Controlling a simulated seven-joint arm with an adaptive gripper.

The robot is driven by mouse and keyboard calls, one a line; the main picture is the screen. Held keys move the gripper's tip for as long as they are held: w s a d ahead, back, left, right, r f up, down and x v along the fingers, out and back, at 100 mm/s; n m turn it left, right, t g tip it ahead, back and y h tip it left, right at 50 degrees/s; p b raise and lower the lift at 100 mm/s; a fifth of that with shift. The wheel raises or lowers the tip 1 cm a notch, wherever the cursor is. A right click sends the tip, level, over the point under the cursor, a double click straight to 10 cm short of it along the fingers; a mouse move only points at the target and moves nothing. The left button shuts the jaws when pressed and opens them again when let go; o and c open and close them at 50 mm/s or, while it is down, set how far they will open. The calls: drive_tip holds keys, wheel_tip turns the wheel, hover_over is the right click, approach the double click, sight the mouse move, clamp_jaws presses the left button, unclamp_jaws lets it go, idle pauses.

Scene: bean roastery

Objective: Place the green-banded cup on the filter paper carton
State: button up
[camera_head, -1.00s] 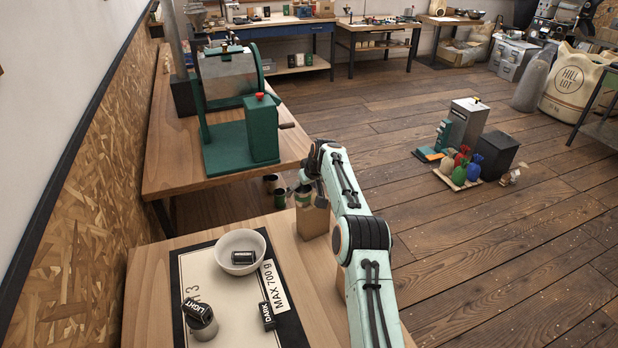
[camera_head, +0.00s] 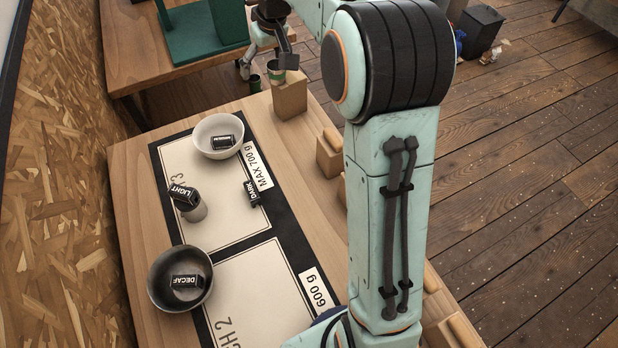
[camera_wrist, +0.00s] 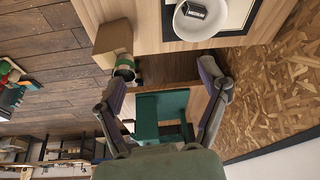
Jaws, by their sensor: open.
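The green-banded cup (camera_head: 289,62) shows just above the top of the brown filter paper carton (camera_head: 290,98) in the head view. It appears to stand on it, but I cannot see the contact clearly. In the wrist view the cup (camera_wrist: 124,66) is upright at the edge of the carton (camera_wrist: 112,38). My gripper (camera_head: 266,60) is close to the cup. In the wrist view its fingers (camera_wrist: 163,78) are wide apart with nothing between them, and the cup is beside the left fingertip.
A white bowl (camera_head: 218,135) and a dark bowl (camera_head: 180,278) stand on the table with labelled blocks. A cup tagged LIGHT (camera_head: 190,205) stands between them. Wooden blocks (camera_head: 329,155) line the right edge. A green machine (camera_wrist: 162,112) is on the bench beyond.

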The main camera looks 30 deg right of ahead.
drive_tip(key=s+a+f+g, duration=0.1)
drive_tip(key=s+a, duration=0.1)
drive_tip(key=s, duration=0.9)
drive_tip(key=s+a+f+g, duration=0.1)
drive_tip(key=s+a, duration=0.2)
drive_tip(key=s, duration=0.9)
drive_tip(key=s+a+f+m+g, duration=0.1)
drive_tip(key=s+a+f+g, duration=0.1)
drive_tip(key=s, duration=0.9)
drive_tip(key=shift+s+a, duration=0.2)
drive_tip(key=shift+a, duration=0.2)
